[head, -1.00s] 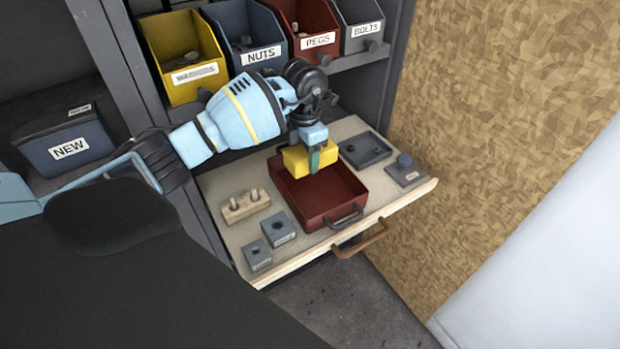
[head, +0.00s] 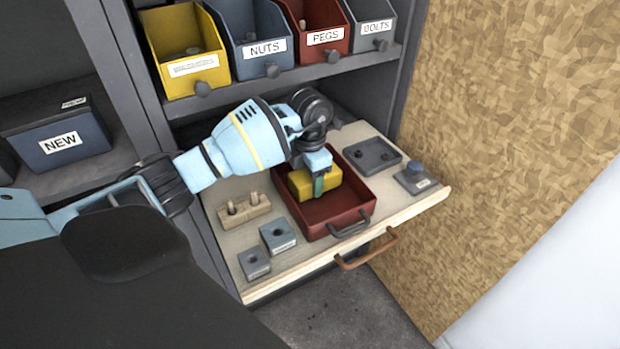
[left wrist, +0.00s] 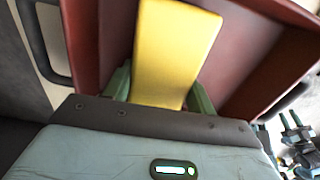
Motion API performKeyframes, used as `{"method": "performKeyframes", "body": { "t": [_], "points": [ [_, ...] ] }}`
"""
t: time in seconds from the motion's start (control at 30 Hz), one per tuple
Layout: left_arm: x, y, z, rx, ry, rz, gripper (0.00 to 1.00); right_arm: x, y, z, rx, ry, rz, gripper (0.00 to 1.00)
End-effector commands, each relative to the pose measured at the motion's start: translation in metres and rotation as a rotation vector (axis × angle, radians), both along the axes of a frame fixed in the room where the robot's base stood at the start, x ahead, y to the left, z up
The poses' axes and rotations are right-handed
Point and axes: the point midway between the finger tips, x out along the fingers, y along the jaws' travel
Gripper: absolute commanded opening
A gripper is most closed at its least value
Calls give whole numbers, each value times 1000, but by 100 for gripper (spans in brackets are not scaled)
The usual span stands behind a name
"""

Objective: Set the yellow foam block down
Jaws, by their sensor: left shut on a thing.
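The yellow foam block (head: 304,184) is in my left gripper (head: 318,186), inside the outline of the red tray (head: 350,208) on the pull-out shelf. In the left wrist view the block (left wrist: 172,50) lies between the two green fingers of the left gripper (left wrist: 160,92), with the tray's red walls (left wrist: 262,70) around it. The gripper is shut on the block. The block's underside is hidden, so I cannot tell whether it touches the tray floor. My right gripper is not in view.
On the shelf (head: 215,245) stand a wooden peg block (head: 245,210), two small grey blocks (head: 278,236) (head: 254,264), a dark grey tray (head: 372,154) and a grey piece with a blue knob (head: 414,178). Labelled bins (head: 262,42) stand above.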

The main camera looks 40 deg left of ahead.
Motion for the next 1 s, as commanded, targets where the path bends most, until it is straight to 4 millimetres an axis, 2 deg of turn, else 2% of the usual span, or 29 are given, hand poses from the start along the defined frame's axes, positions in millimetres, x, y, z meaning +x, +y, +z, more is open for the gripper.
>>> {"method": "performKeyframes", "body": {
  "t": [0.13,0.17,0.3,0.73,0.87,1.0],
  "points": [
    [0,0,-5,1,2,0,34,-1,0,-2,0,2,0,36],
    [0,0,-4,1,2,0,58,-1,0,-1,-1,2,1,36],
    [0,0,-4,1,2,1,77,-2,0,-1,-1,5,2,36],
    [0,0,2,0,-1,0,78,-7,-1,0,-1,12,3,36],
    [0,0,13,1,-3,0,78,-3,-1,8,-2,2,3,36],
    [1,1,35,1,-6,1,78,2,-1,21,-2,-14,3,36]
  ]
}}
